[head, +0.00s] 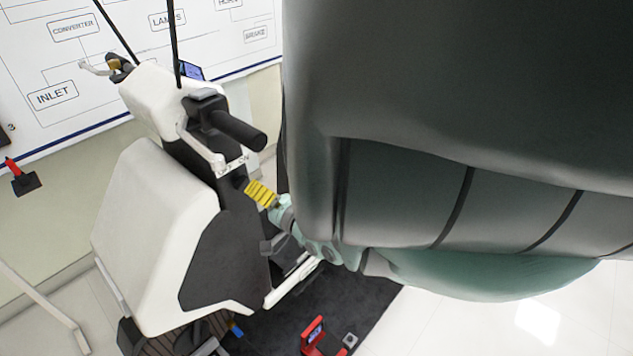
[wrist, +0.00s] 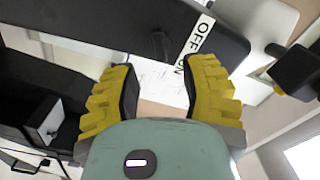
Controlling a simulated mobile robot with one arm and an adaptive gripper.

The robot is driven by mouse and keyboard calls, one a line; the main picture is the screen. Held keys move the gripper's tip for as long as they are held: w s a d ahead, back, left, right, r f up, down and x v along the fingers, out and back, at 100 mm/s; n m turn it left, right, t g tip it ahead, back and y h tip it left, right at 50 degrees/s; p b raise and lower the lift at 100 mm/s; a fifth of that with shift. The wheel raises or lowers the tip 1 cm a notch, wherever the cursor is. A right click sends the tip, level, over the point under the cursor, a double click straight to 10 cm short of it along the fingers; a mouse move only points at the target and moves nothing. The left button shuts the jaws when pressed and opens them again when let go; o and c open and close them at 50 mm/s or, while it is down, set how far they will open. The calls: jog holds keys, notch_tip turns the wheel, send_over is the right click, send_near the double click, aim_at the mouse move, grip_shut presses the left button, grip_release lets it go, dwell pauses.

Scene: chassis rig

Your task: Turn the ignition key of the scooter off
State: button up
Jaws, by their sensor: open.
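The scooter (head: 160,220) has a white front and a black panel (wrist: 100,25) carrying a white OFF/ON label (wrist: 197,40). The label also shows small in the head view (head: 232,166). A small dark piece that looks like the ignition key (wrist: 160,44) stands on the panel beside the label, ahead of the gap between my fingers; its exact angle is hard to tell, dark on dark. My gripper (wrist: 163,76) is open, with yellow ribbed fingers apart and nothing between them. In the head view my gripper (head: 252,188) is close to the black panel, just below the label. The key is not discernible there.
The black handlebar grip (head: 238,130) and its lever are just above my gripper. A dark mat (head: 365,300) lies under the scooter, with a red item (head: 318,338) on it. A wiring chart (head: 60,75) hangs behind. My arm covers the right of the head view.

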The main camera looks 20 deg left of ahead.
aim_at(245, 183)
jog(key=x, duration=0.3)
jog(key=shift+w+a+r, duration=0.1)
jog(key=shift+a, duration=0.25)
jog(key=shift+x, duration=0.9)
jog(key=shift+w+a, duration=0.25)
jog(key=shift+a, duration=0.3)
grip_shut()
jog(key=shift+d, duration=0.1)
